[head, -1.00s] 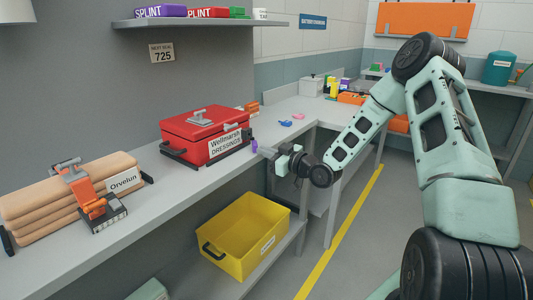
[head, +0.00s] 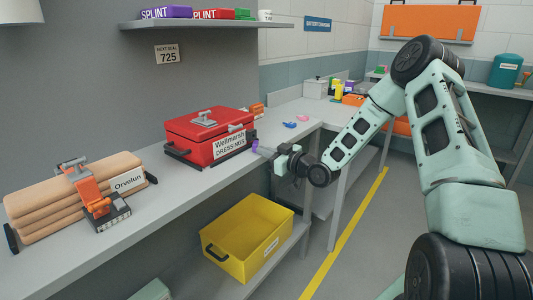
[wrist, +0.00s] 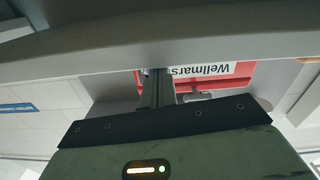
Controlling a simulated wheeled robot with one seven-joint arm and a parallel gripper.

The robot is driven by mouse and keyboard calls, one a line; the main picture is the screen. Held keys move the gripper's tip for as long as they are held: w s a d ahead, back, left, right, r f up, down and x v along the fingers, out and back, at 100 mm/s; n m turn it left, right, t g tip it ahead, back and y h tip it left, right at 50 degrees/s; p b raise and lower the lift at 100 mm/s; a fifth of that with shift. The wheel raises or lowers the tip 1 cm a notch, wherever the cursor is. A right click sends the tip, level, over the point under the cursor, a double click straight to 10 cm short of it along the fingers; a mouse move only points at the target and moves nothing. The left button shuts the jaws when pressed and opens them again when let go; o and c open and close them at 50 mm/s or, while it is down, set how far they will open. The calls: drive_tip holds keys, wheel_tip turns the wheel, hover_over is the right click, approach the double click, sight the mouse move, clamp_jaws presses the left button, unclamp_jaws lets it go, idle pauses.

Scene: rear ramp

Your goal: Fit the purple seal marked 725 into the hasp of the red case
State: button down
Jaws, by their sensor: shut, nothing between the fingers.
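The red case (head: 188,143), labelled "Wellmarsh DRESSINGS", stands shut on the grey bench. A small grey fitting, perhaps the hasp (head: 236,128), sits at its upper front edge; it also shows in the wrist view (wrist: 197,96). My gripper (head: 265,151) is at the bench's front edge, to the right of the case, with its fingers pointing towards it. The fingers look shut in the wrist view (wrist: 157,88). The purple seal (head: 255,146) shows just at the fingertips, not held between them. Its number is too small to read.
A blue seal (head: 289,125) and a pink seal (head: 302,118) lie farther back on the bench. A sign (head: 167,54) reads "NEXT SEAL 725". Tan rolls with an orange clamp (head: 85,188) lie at left. A yellow bin (head: 225,248) is below. A shelf (head: 210,26) hangs above.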

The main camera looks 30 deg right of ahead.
drive_tip(key=shift+s, duration=0.1)
drive_tip(key=b+v, duration=0.1)
drive_tip(key=v, duration=1.9)
